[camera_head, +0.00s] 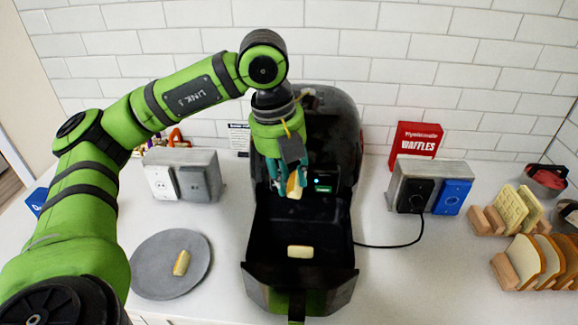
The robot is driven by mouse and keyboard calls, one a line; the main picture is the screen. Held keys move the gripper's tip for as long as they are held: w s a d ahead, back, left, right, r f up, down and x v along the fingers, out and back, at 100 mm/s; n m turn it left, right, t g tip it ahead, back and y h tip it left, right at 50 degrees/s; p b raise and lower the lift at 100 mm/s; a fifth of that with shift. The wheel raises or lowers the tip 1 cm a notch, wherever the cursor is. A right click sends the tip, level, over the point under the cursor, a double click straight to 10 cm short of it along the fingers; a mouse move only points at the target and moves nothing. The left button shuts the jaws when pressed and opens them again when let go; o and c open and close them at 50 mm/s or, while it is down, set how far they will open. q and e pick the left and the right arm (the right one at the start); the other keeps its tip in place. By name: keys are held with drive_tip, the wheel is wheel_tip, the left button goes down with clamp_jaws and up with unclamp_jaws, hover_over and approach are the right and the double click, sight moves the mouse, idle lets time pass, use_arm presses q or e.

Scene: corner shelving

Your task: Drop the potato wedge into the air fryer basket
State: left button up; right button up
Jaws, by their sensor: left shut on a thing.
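My left gripper (289,182) is shut on a yellow potato wedge (294,186). It holds the wedge in the air above the back part of the open basket. The black air fryer (345,130) stands against the wall with its basket (345,235) pulled out toward me. A second potato wedge (300,252) lies on the basket floor near the front. A third wedge (181,263) lies on a round grey plate (150,262) left of the basket. My right gripper does not show.
Grey outlet boxes stand left (190,177) and right (425,187) of the fryer. A red waffles box (413,143) stands at the back. Racks hold bread slices (526,255) and waffles (509,209) at right. A black cord (400,243) crosses the counter, which is clear right of the basket.

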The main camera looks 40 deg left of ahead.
use_arm(q)
drive_tip(key=shift+s+d+f+b, duration=0.1)
drive_tip(key=shift+s+f+b, duration=0.1)
drive_tip(key=shift+f+b, duration=0.25)
drive_tip(key=shift+s+d+f+b, duration=0.15)
drive_tip(key=shift+f+b, duration=0.1)
drive_tip(key=shift+f, duration=0.35)
wheel_tip(320, 180, down, 3)
drive_tip(key=shift+w+a+b, duration=0.15)
drive_tip(key=shift+b, duration=0.75)
drive_tip(key=o, duration=1.1)
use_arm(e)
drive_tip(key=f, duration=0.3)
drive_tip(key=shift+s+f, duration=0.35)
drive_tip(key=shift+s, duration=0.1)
use_arm(q)
drive_tip(key=r, duration=0.4)
drive_tip(key=s+r, duration=0.1)
drive_tip(key=r, duration=0.3)
drive_tip(key=a+r, duration=0.1)
drive_tip(key=r, duration=0.2)
drive_tip(key=shift+s+r, duration=0.4)
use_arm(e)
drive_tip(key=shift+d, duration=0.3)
